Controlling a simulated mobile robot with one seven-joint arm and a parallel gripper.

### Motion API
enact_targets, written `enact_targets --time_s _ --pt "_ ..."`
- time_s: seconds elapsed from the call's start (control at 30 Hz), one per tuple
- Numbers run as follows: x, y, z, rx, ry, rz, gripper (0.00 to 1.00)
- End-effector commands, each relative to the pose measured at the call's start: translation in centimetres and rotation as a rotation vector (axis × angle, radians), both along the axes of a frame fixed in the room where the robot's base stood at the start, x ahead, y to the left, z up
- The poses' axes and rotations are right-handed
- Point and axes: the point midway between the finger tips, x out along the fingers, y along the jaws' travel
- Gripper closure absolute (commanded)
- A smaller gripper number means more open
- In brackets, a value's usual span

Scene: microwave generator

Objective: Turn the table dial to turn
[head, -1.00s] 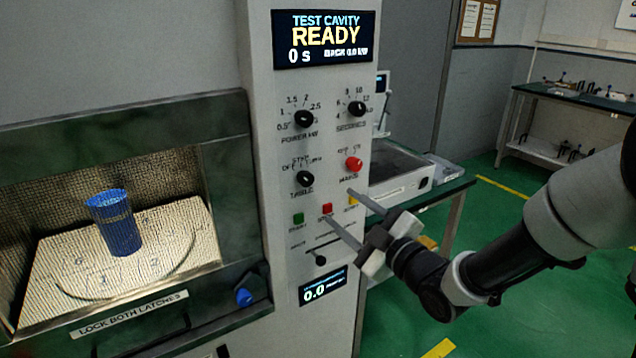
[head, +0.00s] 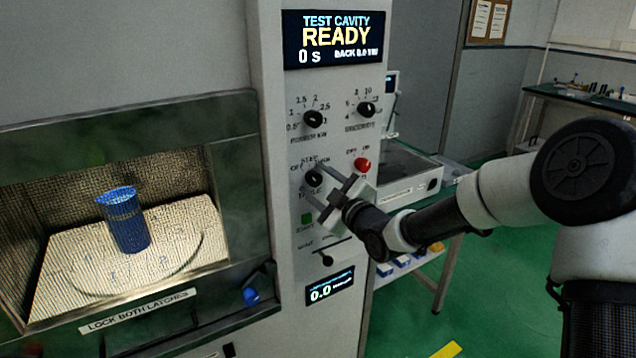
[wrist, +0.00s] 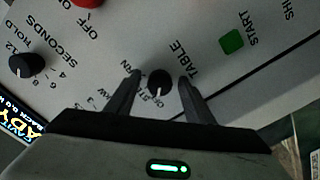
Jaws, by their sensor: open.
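The table dial (head: 313,178) is a small black knob on the grey control panel, with the label TABLE below it. My gripper (head: 311,185) is at the panel in front of this dial and partly covers its label and markings. In the wrist view the dial (wrist: 159,83) sits between the two open fingers of my gripper (wrist: 157,80), with a gap on each side. The dial's white mark points toward the bottom of the wrist view.
The power dial (head: 313,119), seconds dial (head: 366,110) and red mains knob (head: 362,165) are close by. The green start button (head: 307,219) and a slider knob (head: 327,259) lie below. The display (head: 334,39) reads READY.

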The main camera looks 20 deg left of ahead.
Motion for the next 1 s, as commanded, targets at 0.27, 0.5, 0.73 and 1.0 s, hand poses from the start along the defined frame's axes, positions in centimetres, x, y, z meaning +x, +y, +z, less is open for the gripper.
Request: enact_targets --time_s 0.27,0.5,0.73,1.0 --pt "-0.02 -0.02 0.0 0.0 0.0 0.0 0.7" --pt "-0.03 -0.04 -0.02 0.001 0.002 0.0 0.93" --pt "-0.02 -0.06 -0.12 0.03 0.035 -0.001 0.93" --pt "-0.03 -0.07 -0.21 0.141 0.165 -0.001 0.93"
